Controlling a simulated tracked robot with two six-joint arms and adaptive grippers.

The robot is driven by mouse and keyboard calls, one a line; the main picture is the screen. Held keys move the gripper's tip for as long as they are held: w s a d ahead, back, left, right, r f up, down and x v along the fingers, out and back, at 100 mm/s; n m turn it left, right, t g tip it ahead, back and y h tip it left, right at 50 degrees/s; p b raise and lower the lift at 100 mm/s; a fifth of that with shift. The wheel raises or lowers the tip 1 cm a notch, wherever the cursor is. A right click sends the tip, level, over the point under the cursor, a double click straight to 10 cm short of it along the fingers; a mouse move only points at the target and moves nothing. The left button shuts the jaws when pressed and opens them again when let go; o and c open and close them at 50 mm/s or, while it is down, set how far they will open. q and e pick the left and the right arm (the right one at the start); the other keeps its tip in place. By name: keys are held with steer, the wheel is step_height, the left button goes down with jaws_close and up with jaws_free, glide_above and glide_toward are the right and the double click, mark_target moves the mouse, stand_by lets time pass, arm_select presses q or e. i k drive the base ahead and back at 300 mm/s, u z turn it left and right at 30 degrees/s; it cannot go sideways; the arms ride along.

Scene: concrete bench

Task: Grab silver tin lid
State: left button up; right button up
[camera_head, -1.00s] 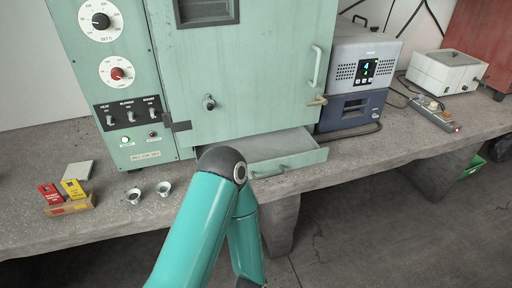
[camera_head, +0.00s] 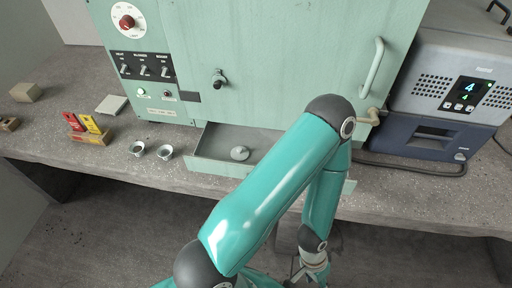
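A small round grey lid-like piece (camera_head: 239,153) with a raised middle lies inside the open drawer (camera_head: 205,166) under the green cabinet; it looks like the silver tin lid. My teal arm, entering from the lower left, bends at the elbow over the drawer's right side and hides that part. My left gripper (camera_head: 308,274) hangs at the bottom edge, in front of the bench and well apart from the lid. It is partly cut off, and its opening is unclear. No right gripper shows.
Two small metal cups (camera_head: 137,149) (camera_head: 165,152) stand left of the drawer. Red and yellow packs (camera_head: 84,124) sit in a wooden holder (camera_head: 92,137) farther left. A blue-grey device (camera_head: 440,130) stands right of the cabinet (camera_head: 275,60). Bare bench (camera_head: 40,145) shows at left.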

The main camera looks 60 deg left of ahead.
mark_target(239, 153)
steer(key=z, duration=1.5)
steer(key=i, duration=0.1)
steer(key=u, duration=2.8)
steer(key=k, duration=0.5)
steer(key=u, duration=0.15)
steer(key=i, duration=0.5)
steer(key=z, duration=0.1)
